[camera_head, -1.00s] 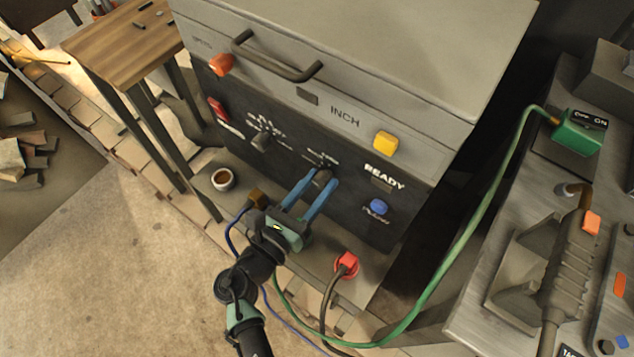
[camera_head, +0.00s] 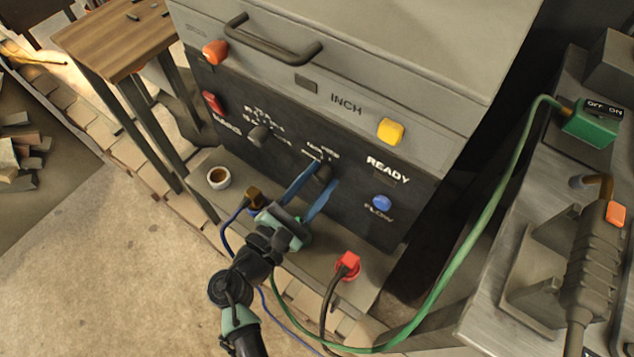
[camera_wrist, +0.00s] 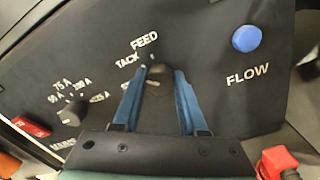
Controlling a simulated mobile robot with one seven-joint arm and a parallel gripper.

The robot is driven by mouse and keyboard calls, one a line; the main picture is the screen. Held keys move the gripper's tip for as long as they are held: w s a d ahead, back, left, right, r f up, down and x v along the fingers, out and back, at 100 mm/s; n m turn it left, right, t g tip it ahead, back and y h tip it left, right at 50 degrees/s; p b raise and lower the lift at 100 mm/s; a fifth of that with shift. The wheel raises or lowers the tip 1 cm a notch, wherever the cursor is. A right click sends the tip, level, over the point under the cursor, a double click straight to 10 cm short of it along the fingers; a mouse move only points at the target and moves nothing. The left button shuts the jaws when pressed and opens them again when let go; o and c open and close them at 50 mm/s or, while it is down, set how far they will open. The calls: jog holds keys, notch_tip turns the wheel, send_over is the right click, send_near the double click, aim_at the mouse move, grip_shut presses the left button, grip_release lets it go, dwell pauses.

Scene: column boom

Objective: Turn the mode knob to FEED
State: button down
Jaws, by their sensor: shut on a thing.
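The mode knob (camera_head: 324,173) is a dark knob on the black front panel. In the wrist view the knob (camera_wrist: 157,92) lies between my two blue fingers, below the FEED (camera_wrist: 144,40) and TACK (camera_wrist: 126,60) labels. A third label to its left is partly hidden by a finger. My gripper (camera_head: 314,178) is shut on the knob, one finger on each side; it also shows in the wrist view (camera_wrist: 157,82). The knob's upper end lies just under FEED, but I cannot clearly make out its pointer.
A second dark knob (camera_head: 260,136) with current labels sits left on the panel. A blue FLOW button (camera_head: 381,203) and yellow INCH button (camera_head: 390,131) are to the right.

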jog(key=m+b, duration=0.1)
jog(key=m, duration=0.1)
jog(key=m+b, duration=0.1)
jog(key=m, duration=0.1)
jog(key=m+b, duration=0.1)
jog(key=shift+f+m+b, duration=0.25)
jog(key=shift+m+b, duration=0.1)
jog(key=shift+m, duration=0.05)
jog(key=shift+r+m+b, duration=0.1)
jog(key=shift+m+b, duration=1.45)
jog(key=shift+m, duration=0.65)
jog(key=shift+c, duration=2.2)
grip_release()
jog(key=shift+r, duration=0.1)
jog(key=shift+s, duration=0.1)
jog(key=p+v, duration=0.1)
jog(key=v, duration=1.2)
